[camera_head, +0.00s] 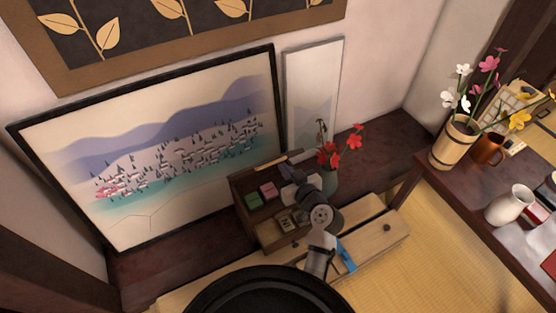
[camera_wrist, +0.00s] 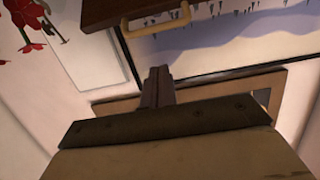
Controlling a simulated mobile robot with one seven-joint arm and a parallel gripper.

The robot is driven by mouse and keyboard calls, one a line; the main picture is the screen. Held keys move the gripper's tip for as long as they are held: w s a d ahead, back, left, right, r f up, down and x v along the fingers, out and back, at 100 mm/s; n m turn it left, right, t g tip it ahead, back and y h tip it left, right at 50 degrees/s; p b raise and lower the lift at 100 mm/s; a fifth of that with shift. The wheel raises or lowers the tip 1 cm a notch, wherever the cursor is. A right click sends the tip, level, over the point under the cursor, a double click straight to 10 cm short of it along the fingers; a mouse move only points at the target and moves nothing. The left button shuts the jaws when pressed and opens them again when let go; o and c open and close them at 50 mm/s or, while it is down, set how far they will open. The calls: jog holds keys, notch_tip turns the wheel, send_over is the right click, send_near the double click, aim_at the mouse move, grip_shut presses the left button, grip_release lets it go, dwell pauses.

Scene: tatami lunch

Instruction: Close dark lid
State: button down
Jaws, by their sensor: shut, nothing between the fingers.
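The dark lid (camera_head: 247,176) appears raised at the back of the small dark wooden box, with a tan handle on its upper edge. In the wrist view the dark lid (camera_wrist: 102,11) and its tan handle (camera_wrist: 155,22) are at the top. My gripper (camera_wrist: 159,74) is shut and empty, apart from the handle in the picture. In the head view my gripper (camera_head: 296,191) is over the right part of the box, partly hidden by my wrist. A green block (camera_head: 253,200) and a pink block (camera_head: 268,190) lie in the box.
A vase with red flowers (camera_head: 332,155) stands close to the right of the box. A large framed picture (camera_head: 150,110) leans behind it. A dark table (camera_head: 450,190) is at right.

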notch_tip(320, 180, up, 4)
jog(key=a+g+p, duration=0.1)
jog(key=p, duration=0.6)
send_over(272, 163)
jog(key=w, duration=0.1)
notch_tip(272, 163, down, 4)
jog(key=shift+s+a+f+h, duration=0.1)
jog(key=shift+s+f+h, duration=0.2)
jog(key=shift+f, duration=0.35)
jog(key=shift+s+f+h, duration=0.2)
jog(key=shift+s+f, duration=0.05)
jog(key=shift+f, duration=0.35)
jog(key=shift+s+f+p, duration=0.3)
jog(key=shift+s+f, duration=0.05)
jog(key=shift+f, duration=0.05)
jog(key=shift+f, duration=0.15)
